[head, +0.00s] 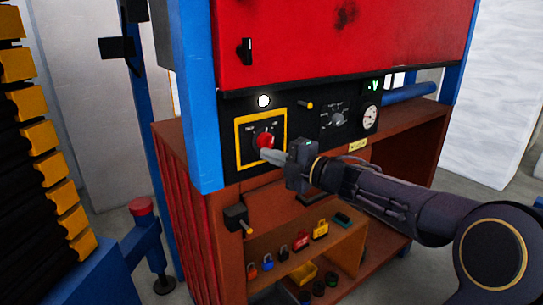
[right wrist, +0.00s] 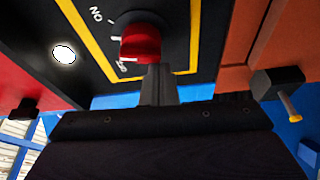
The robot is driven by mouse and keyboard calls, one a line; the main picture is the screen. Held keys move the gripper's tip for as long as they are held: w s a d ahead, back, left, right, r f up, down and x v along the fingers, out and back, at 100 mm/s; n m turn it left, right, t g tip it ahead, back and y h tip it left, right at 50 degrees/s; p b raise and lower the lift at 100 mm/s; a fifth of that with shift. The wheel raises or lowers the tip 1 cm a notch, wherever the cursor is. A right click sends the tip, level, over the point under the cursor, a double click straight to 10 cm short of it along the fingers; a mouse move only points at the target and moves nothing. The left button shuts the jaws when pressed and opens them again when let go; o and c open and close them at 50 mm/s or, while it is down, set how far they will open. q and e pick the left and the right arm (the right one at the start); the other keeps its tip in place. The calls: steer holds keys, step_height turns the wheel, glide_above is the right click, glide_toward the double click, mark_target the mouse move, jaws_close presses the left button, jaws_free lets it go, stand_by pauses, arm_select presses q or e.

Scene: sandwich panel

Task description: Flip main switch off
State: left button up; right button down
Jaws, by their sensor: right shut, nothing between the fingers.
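The main switch is a red rotary knob (head: 264,139) inside a yellow-framed square on the black control panel (head: 300,122). It also shows in the right wrist view (right wrist: 140,43), with "ON" lettering at the upper left and partly hidden lettering below it. My right gripper (head: 268,155) is shut and empty, its fingertips right at the lower edge of the knob. In the right wrist view the fingers (right wrist: 158,75) overlap the knob's lower edge; I cannot tell whether they touch it. My left gripper is not in view.
A round white light (head: 264,101) sits above the yellow frame. A selector dial (head: 338,119) and a gauge (head: 370,117) are to the right. A blue post (head: 197,100) stands left of the panel. Several padlocks (head: 302,240) stand on the shelf below.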

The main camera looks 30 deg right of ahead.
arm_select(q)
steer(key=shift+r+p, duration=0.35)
arm_select(e)
steer(key=shift+d+f+n+g+h, duration=0.1)
steer(key=shift+d+n+g+h, duration=0.15)
steer(key=shift+n, duration=0.7)
steer(key=shift+d+f+n+g+h, duration=0.15)
steer(key=shift+n+g, duration=0.1)
steer(key=shift+n, duration=0.7)
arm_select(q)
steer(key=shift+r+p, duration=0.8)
arm_select(e)
steer(key=shift+w+d+n+g+h, duration=0.15)
steer(key=shift+n+h, duration=0.1)
steer(key=shift+n, duration=0.4)
steer(key=shift+s+d+n+g+h, duration=0.1)
steer(key=shift+n+h, duration=0.2)
steer(key=shift+n, duration=0.4)
steer(key=shift+w+d+n+g+h, duration=0.15)
steer(key=shift+n+h, duration=0.1)
steer(key=shift+n, duration=0.4)
steer(key=shift+s, duration=0.1)
